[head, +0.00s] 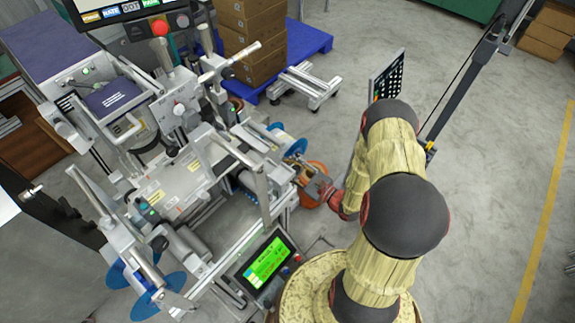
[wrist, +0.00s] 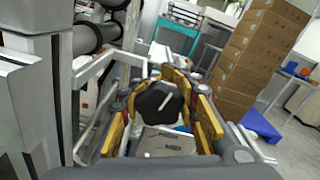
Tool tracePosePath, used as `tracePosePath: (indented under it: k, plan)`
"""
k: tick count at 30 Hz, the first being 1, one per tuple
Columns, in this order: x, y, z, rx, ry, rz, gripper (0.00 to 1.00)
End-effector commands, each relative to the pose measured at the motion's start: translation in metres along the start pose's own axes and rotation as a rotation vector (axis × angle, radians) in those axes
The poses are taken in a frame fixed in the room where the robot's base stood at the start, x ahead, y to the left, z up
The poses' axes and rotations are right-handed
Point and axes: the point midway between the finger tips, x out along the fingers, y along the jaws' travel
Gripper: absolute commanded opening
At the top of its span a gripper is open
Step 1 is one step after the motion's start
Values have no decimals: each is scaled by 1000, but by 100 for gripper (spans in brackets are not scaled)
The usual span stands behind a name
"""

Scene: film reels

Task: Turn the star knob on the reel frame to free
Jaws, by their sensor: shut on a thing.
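The star knob (wrist: 158,102) is black with a white line on its face, and it sits between the yellow finger pads of my gripper (wrist: 163,110) in the wrist view. The white line runs toward the upper right. My gripper is shut on the knob, and its pads stand on both sides of it. In the head view my gripper (head: 312,184) is at the right side of the grey reel frame (head: 255,150), beside a blue reel (head: 292,146). The knob cannot be made out there. I cannot read any lock or free marking.
A green-lit screen (head: 267,262) stands at the machine's front. An orange round part (head: 314,172) lies near my gripper. Brown boxes (head: 255,45) on a blue pallet (head: 308,42) stand behind. In the wrist view, pale machine bars (wrist: 95,75) are close on the left.

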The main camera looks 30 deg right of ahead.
Motion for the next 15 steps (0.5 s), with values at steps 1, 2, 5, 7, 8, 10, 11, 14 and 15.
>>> tracePosePath:
  k: [1,2,5,7,8,10,11,14,15]
  plan:
    - [-1,3,-1,-16,3,3,0]
    - [-1,3,-1,-28,3,3,0]
    - [-1,3,-2,-56,3,3,1]
    - [-1,3,-2,-69,4,3,1]
    - [-1,3,-2,-72,4,3,1]
    - [-1,3,-2,-79,5,3,0]
    - [-1,3,-2,-80,5,3,0]
    - [-1,3,-2,-82,6,3,0]
    - [-1,3,-2,-82,6,3,0]
